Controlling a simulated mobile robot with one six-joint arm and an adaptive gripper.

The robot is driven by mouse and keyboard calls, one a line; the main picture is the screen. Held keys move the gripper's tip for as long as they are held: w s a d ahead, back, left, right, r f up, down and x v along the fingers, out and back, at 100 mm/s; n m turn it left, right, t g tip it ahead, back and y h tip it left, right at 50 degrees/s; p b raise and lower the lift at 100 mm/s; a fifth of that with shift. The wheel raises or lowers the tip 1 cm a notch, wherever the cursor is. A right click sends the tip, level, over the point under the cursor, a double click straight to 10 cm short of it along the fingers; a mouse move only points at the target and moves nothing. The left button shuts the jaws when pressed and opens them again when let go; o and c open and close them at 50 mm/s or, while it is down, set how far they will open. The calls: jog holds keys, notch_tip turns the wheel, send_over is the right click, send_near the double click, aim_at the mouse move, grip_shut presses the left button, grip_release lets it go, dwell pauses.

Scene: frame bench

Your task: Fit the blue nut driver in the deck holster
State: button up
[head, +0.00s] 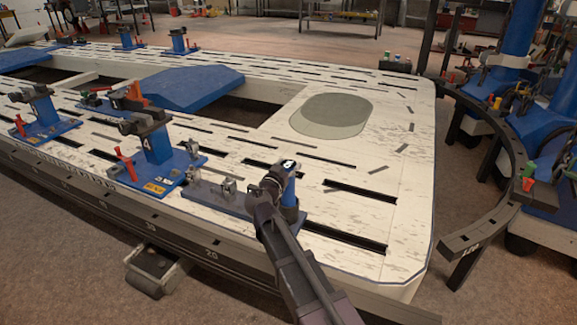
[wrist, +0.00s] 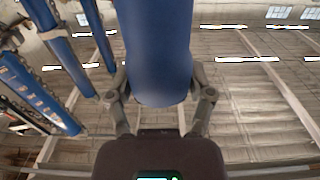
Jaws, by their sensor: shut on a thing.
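The blue nut driver fills the upper middle of the wrist view (wrist: 155,50), its rounded end toward my palm. My gripper (wrist: 160,92) has a finger on each side of it and is shut on it. In the head view, my gripper (head: 284,178) is over the near edge of the white deck, and a blue upright part, apparently the driver (head: 289,203), shows by it. A small grey bracket, likely the deck holster (head: 228,187), stands on a grey-blue plate (head: 208,199) just left of my gripper. The driver's tip and the holster's opening cannot be made out.
A blue fixture marked 4 (head: 155,150) stands left of the plate; another blue fixture (head: 42,110) is farther left. The slotted white deck (head: 400,160) is clear to the right. A black curved rail (head: 510,165) and blue machines flank its right side.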

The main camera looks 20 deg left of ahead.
jog(key=shift+f, duration=0.15)
jog(key=o, duration=1.3)
jog(key=shift+s, duration=0.15)
jog(key=s+a, duration=0.1)
jog(key=s, duration=1)
jog(key=shift+s, duration=0.35)
